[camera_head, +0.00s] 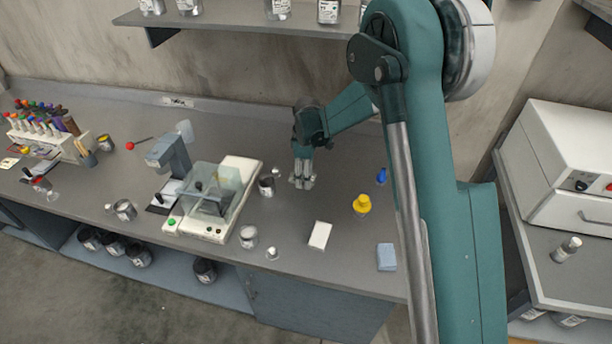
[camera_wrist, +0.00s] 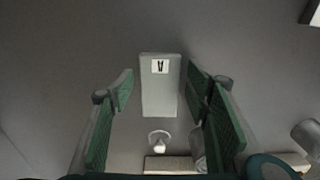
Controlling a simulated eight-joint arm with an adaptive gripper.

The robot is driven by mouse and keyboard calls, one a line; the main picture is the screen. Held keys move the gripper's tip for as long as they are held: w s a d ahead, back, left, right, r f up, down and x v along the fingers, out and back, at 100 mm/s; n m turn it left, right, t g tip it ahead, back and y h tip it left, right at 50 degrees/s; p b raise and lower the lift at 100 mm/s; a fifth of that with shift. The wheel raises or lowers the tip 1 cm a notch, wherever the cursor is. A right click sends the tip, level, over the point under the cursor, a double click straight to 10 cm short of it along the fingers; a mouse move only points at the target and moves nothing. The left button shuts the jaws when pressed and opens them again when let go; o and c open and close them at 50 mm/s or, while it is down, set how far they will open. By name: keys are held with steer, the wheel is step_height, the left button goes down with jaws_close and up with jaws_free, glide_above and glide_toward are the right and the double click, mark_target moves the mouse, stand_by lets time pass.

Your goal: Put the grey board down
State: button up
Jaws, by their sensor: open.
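The grey board (camera_wrist: 160,95) is a pale grey rectangle with a small white label bearing a dark mark near its far end. In the wrist view it lies between my fingers, with a gap on either side. It seems to rest on the bench, though any remaining clearance is hard to judge. My gripper (camera_head: 302,181) points down, low over the bench, right of the balance. Its green-padded fingers (camera_wrist: 165,100) are open and apart from the board. In the head view I cannot clearly tell the board from the fingertips.
Left of my gripper are a small white-topped item (camera_head: 277,172), a metal can (camera_head: 266,187) and the balance (camera_head: 240,168). A white block (camera_head: 320,235), yellow-capped bottle (camera_head: 362,205), blue item (camera_head: 382,176) and blue block (camera_head: 387,257) stand to the right. Bare bench lies between them.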

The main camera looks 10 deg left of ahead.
steer(key=shift+r, duration=0.15)
step_height(320, 180, up, 12)
steer(key=shift+p, duration=0.4)
stand_by(0.8)
steer(key=s+d+r+m+t, duration=0.2)
steer(key=s+d+r+m, duration=0.2)
steer(key=s+d+r, duration=0.5)
steer(key=s+d+r+m+t, duration=0.1)
steer(key=s+d+r+m, duration=0.3)
steer(key=d+r, duration=0.9)
steer(key=s+d+f+m+t, duration=0.1)
steer(key=s+d+m, duration=0.4)
steer(key=s+d, duration=0.5)
steer(key=s+d+f+m+t, duration=0.2)
steer(key=s+d+m, duration=0.3)
steer(key=s+d, duration=0.5)
steer(key=s+t, duration=0.1)
steer(key=s, duration=0.3)
steer(key=shift+d+f, duration=0.25)
steer(key=shift+d, duration=0.1)
